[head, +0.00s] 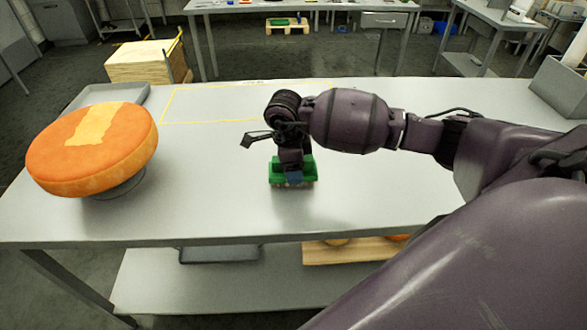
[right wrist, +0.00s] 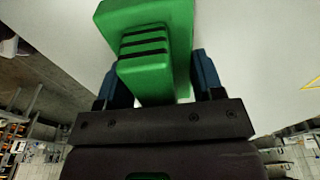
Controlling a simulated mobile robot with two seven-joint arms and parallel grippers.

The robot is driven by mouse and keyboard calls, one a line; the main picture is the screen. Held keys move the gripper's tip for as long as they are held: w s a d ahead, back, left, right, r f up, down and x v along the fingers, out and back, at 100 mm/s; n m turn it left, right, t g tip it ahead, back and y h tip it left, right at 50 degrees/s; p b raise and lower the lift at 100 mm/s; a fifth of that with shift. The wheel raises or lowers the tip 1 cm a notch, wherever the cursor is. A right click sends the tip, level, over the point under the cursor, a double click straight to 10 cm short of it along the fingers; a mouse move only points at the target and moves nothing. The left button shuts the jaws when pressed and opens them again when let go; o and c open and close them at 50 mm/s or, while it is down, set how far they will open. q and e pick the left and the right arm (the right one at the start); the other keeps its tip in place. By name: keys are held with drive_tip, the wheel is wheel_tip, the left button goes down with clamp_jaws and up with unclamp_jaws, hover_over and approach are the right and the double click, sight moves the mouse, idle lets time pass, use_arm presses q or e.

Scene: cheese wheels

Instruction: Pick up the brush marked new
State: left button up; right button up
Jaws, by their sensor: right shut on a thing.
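A green brush (head: 306,170) with pale bristles underneath is at the middle of the table in the head view. My right gripper (head: 292,176) is over it from above, with a blue finger against its near side. In the right wrist view the green brush (right wrist: 150,50) sits between the two blue fingers, which are shut on its ridged grip. The brush is at or just above the table; I cannot tell if it touches. No "new" marking is readable on it. My left gripper is not in view.
A large orange cheese wheel (head: 92,148) sits on a round stand at the table's left. A grey tray (head: 130,94) lies behind it. Yellow tape (head: 165,105) outlines an area at the back. The table (head: 210,205) is clear around the brush. A grey bin (head: 560,88) stands at far right.

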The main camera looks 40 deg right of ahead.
wheel_tip(320, 180, up, 19)
drive_tip(key=shift+r, duration=0.2)
idle(0.3)
drive_tip(key=o, duration=0.4)
drive_tip(key=shift+c, duration=1.1)
